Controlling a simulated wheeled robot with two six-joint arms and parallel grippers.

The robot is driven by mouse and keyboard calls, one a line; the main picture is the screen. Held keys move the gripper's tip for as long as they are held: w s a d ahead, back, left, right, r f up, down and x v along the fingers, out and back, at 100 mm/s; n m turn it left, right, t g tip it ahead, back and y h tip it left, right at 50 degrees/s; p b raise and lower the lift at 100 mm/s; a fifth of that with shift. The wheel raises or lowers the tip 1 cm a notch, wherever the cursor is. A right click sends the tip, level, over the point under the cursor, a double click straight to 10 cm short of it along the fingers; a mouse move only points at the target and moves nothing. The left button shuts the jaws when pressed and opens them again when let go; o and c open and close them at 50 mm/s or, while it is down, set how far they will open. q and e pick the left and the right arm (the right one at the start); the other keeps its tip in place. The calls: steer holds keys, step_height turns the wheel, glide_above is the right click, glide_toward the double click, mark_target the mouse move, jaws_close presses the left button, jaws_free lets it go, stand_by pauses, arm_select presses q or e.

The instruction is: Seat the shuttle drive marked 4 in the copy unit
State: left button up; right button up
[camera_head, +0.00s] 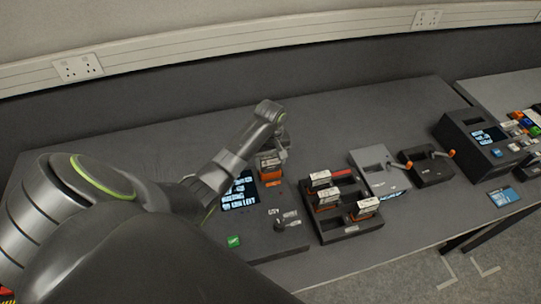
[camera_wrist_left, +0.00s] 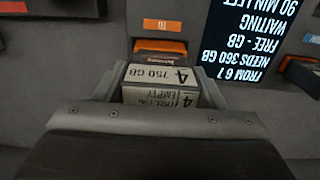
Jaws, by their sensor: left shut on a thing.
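My left gripper (camera_head: 283,148) is shut on the shuttle drive marked 4 (camera_wrist_left: 160,75), whose label reads 750 GB and EMPTY. In the head view this drive (camera_head: 267,163) is at the far part of the copy unit (camera_head: 262,246), beside its screen (camera_head: 239,192). In the left wrist view an orange edge (camera_wrist_left: 160,46) shows just beyond the drive, under an orange label (camera_wrist_left: 166,25). I cannot tell how deep the drive sits in the bay. The screen (camera_wrist_left: 245,50) reads FREE - GB and WAITING. My right gripper is not in view.
A dark rack (camera_head: 350,229) holding several labelled drives stands right of the copy unit. Beyond it are a light grey box (camera_head: 379,172), a dark box with a lever (camera_head: 430,168) and a larger unit with a screen (camera_head: 478,145). The desk behind is clear.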

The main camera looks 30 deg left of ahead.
arm_select(q)
steer(key=shift+f, duration=1.15)
stand_by(0.6)
steer(key=o, duration=1.5)
step_height(320, 180, up, 3)
steer(key=p, duration=0.3)
steer(key=shift+r+p, duration=0.3)
steer(key=shift+r, duration=1.95)
